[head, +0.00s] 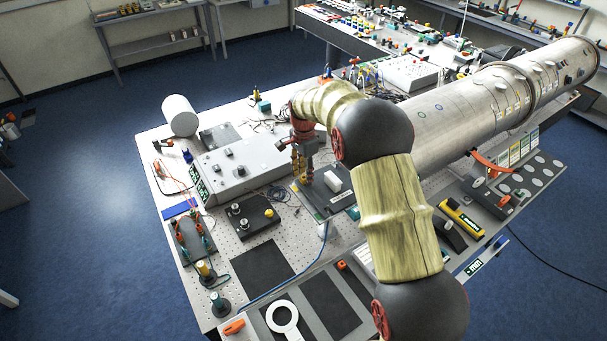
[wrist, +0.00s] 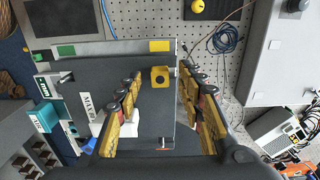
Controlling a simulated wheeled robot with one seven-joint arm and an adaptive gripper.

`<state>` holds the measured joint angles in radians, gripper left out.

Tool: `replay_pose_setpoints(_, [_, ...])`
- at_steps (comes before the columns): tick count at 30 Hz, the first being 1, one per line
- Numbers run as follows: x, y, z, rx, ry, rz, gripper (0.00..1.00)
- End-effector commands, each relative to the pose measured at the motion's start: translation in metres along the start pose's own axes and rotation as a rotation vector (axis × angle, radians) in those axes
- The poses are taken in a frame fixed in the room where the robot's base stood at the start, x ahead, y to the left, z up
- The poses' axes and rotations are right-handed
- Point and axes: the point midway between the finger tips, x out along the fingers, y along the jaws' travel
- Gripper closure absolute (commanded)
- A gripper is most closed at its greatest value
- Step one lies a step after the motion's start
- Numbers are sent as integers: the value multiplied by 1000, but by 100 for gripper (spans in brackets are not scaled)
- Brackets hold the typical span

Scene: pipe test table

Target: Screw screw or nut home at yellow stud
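A small yellow square piece with a dark round centre (wrist: 160,78) sits near the edge of a dark grey plate (wrist: 100,72) in the wrist view. I cannot tell if it is the nut or the stud's base. A yellow label (wrist: 159,46) and a green label (wrist: 67,50) mark the light strip beside it. My gripper (wrist: 160,72) is open, its yellow fingers either side of the piece with gaps showing. In the head view my gripper (head: 304,172) points down over the plate (head: 312,197); the yellow piece cannot be made out there.
A white block (head: 332,181) stands on the plate close to my gripper. A grey instrument box (head: 240,165) and a dark box with knobs (head: 253,216) stand left of it. A large metal pipe (head: 470,105) lies to the right. Cables (wrist: 228,38) lie on the perforated tabletop.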

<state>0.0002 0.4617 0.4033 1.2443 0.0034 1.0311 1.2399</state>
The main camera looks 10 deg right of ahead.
Motion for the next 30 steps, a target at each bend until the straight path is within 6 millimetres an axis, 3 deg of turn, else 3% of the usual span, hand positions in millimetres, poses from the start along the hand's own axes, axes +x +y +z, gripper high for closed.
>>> replay_pose_setpoints(18, [-104, -1, 0, 0, 1, -3, 61])
replay_pose_setpoints(30, [-118, -1, 0, -35, 1, -2, 61])
